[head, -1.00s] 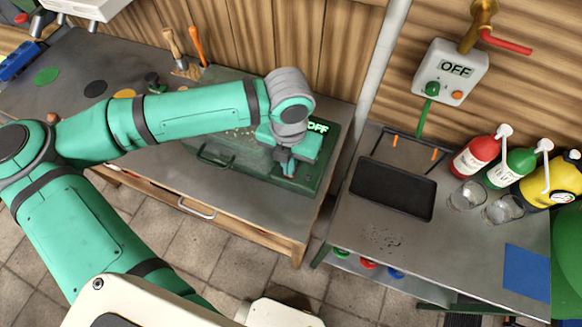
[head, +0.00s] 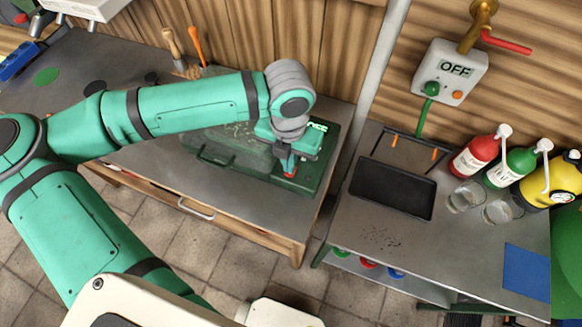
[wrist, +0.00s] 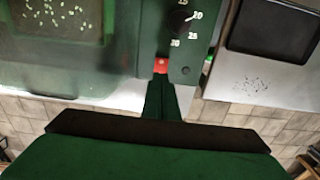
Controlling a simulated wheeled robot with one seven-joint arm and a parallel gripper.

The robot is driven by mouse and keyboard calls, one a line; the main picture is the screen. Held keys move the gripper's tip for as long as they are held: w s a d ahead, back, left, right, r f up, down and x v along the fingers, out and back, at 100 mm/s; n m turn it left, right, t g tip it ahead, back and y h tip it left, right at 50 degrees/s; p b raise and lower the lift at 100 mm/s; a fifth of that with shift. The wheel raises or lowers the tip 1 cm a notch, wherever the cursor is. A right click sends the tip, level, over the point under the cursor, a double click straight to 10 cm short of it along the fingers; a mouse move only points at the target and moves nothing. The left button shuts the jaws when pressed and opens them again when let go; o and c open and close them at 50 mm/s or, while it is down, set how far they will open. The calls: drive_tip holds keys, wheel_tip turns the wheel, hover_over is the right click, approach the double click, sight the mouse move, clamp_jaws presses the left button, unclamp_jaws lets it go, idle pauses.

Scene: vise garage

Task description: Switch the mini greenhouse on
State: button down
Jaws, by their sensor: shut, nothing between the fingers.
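The mini greenhouse (head: 225,148) is a green box with a clear lid, on the left workbench. Its control panel is at the right end, with a small lit display (head: 318,127) partly covered by my arm; its letters are hard to read. In the wrist view its dial (wrist: 180,20) is marked 20, 25 and 30. A red button or light (wrist: 160,65) is at the panel's near edge and also shows in the head view (head: 291,172). My gripper (wrist: 160,78) is shut and empty, its tips at the red part, seemingly touching it.
A wall box (head: 451,75) with a green knob reads OFF, below a tap with a red handle. The right table holds a black tray (head: 392,189), pump bottles (head: 478,155) and glasses. A grey pipe (head: 385,60) rises between the tables.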

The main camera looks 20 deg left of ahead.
drive_tip(key=shift+r, duration=2.35)
drive_tip(key=shift+s, duration=0.1)
